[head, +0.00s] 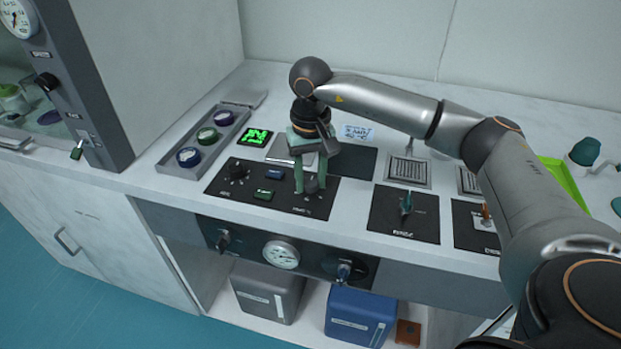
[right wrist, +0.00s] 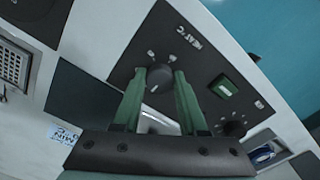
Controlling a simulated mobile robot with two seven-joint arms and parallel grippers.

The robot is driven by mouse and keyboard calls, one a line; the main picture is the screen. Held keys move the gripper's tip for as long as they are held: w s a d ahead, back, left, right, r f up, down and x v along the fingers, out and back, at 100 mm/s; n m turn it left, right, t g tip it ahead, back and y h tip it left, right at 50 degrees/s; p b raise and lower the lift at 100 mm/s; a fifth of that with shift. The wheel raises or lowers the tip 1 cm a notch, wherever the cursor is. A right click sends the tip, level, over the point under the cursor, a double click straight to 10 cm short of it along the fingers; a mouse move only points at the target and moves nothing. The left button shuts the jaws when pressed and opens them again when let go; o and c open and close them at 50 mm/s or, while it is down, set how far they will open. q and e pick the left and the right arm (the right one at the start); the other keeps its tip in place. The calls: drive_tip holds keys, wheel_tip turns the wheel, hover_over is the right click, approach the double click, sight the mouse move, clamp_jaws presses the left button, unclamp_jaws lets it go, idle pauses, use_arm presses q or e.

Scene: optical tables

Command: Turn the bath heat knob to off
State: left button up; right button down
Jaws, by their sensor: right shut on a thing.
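The bath heat knob (head: 312,186) is a dark round knob at the right end of a black control panel (head: 222,190). It also shows in the right wrist view (right wrist: 160,76), beside a white "HEAT °C" label, with small icons around it. My right gripper (head: 311,188) points down over the panel with its green fingers on either side of this knob. In the right wrist view the fingertips (right wrist: 160,79) are shut on the knob's sides. A small pale mark shows on the knob; its exact setting is hard to read. My left gripper is not in view.
The same panel has another dark knob (head: 237,171), a green button (head: 264,194) and a blue button (head: 274,174). A tray (head: 226,118) of round containers lies behind left. A panel with a teal lever (head: 407,203) lies to the right. A gauge (head: 281,254) sits on the front below.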

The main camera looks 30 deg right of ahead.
sight(310, 182)
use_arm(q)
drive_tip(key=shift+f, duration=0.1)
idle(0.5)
use_arm(e)
drive_tip(key=shift+c, duration=2.2)
unclamp_jaws()
use_arm(q)
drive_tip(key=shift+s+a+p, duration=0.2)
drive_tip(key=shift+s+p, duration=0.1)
drive_tip(key=shift+p, duration=0.15)
use_arm(e)
wheel_tip(310, 182, up, 13)
drive_tip(key=shift+f, duration=0.2)
